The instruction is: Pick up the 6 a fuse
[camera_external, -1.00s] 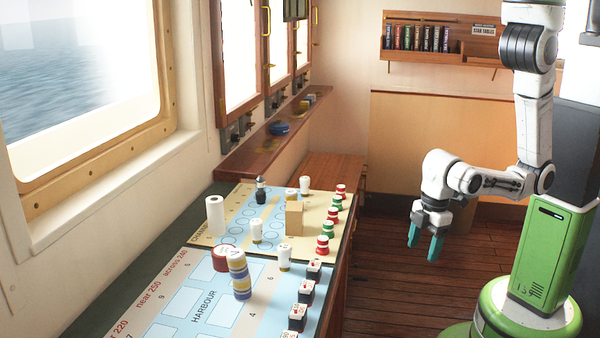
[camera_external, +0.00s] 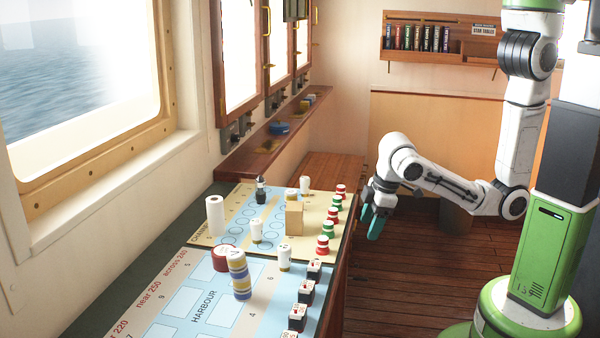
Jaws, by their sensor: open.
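I cannot tell which piece is the 6 A fuse, as the small markings are not readable. Small white cylinders stand on the charts: one on the cream chart (camera_external: 257,231), one with a yellowish base near the chart border (camera_external: 284,258), and one at the far end (camera_external: 305,184). Several red and green capped pieces (camera_external: 325,244) line the cream chart's right edge. My gripper (camera_external: 371,223), with teal fingers, is open and empty. In the picture it is just right of the table edge, apart from all pieces.
A tan block (camera_external: 294,218), a tall white roll (camera_external: 215,215), a dark bottle-like piece (camera_external: 261,190) and a blue-and-yellow striped stack (camera_external: 239,275) stand among the pieces. Black boxes (camera_external: 306,291) line the near right edge. A narrow window ledge (camera_external: 245,160) runs behind.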

